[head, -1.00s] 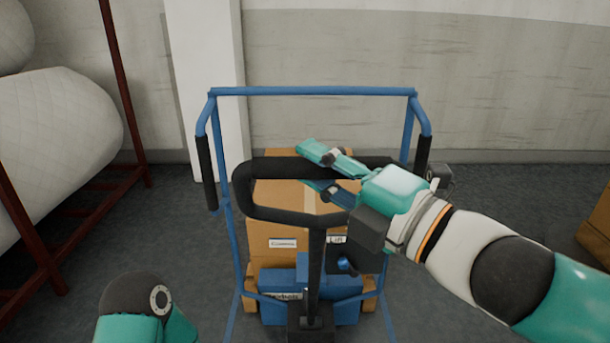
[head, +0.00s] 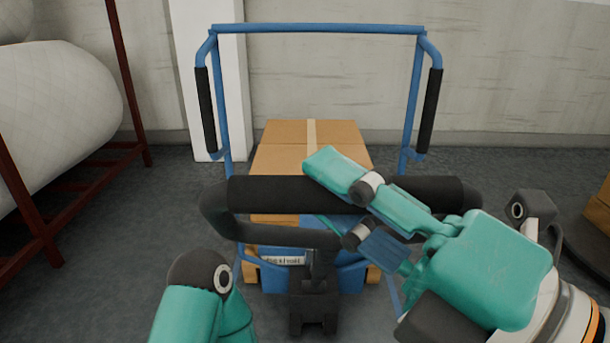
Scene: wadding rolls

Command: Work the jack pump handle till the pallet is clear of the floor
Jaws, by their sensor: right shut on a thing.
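The jack's black loop handle (head: 285,192) stands in front of me in the head view, its grip bar running across the middle. My right gripper (head: 325,193) is shut on this bar, one teal finger above it and the other below. The handle's shaft drops to a black base (head: 313,312) in front of the jack's blue body (head: 325,276). Cardboard boxes (head: 285,157) are stacked behind it. Brown edges (head: 250,273) show low beside the blue body; I cannot tell whether the pallet touches the floor. Only a link of my left arm shows, without its gripper.
A blue tube frame (head: 318,29) with black side grips rises around the load. A dark red rack (head: 128,80) with white wadding rolls (head: 55,135) stands at left. Another box (head: 598,208) is at the right edge. Grey floor is open on both sides.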

